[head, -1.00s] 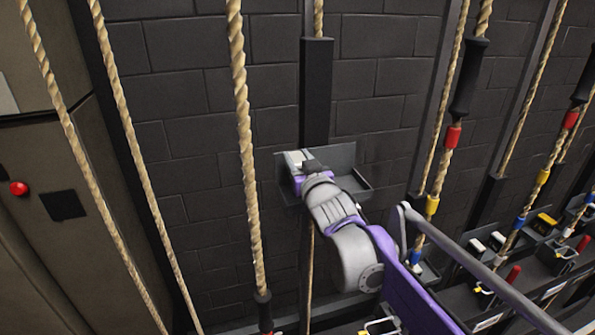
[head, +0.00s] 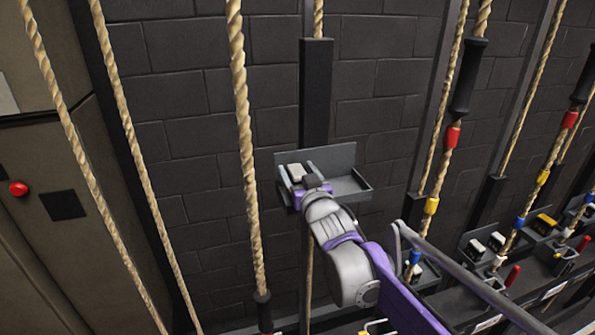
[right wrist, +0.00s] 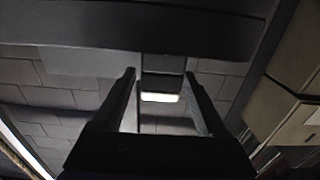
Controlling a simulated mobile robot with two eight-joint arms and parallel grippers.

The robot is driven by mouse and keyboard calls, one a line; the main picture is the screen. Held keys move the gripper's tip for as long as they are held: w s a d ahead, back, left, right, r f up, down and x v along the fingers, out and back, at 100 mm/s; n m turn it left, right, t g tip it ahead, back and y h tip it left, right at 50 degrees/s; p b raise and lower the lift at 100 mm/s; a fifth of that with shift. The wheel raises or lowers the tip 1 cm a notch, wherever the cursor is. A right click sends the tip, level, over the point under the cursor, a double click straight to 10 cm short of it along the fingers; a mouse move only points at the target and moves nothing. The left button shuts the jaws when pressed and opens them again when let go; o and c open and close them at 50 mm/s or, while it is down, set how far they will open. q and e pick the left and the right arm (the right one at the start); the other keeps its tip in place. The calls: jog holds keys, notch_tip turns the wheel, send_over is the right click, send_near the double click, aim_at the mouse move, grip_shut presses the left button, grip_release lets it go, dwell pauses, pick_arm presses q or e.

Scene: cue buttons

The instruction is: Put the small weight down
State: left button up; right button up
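The small weight (head: 295,172), a small block with a pale top, sits at the left part of a grey wall-mounted tray (head: 352,186). My right gripper (head: 299,178) is at the tray's front left, with its fingers apart on either side of the weight or just in front of it. In the right wrist view the weight (right wrist: 161,97) shows as a dark block with a bright pale face, between the spread fingers (right wrist: 160,78), with gaps at both sides. My left gripper is not in view.
A dark vertical post (head: 316,95) rises behind the tray. A thick rope (head: 246,150) hangs to its left. On the right are more ropes and a rail (head: 490,262) with several weights and levers. A cabinet with a red button (head: 18,188) stands at left.

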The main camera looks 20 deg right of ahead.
jog(key=shift+r, duration=0.1)
jog(key=shift+s, duration=0.2)
jog(key=s+b, duration=0.2)
jog(key=s, duration=1)
jog(key=s+f+g, duration=0.6)
jog(key=s+f, duration=0.5)
jog(key=f, duration=0.4)
jog(key=s+f+g, duration=0.6)
jog(key=s+f, duration=0.6)
jog(key=f, duration=0.3)
jog(key=shift+d+f+g+h, duration=0.15)
jog(key=shift+f+g+h, duration=0.15)
jog(key=shift+f, duration=0.05)
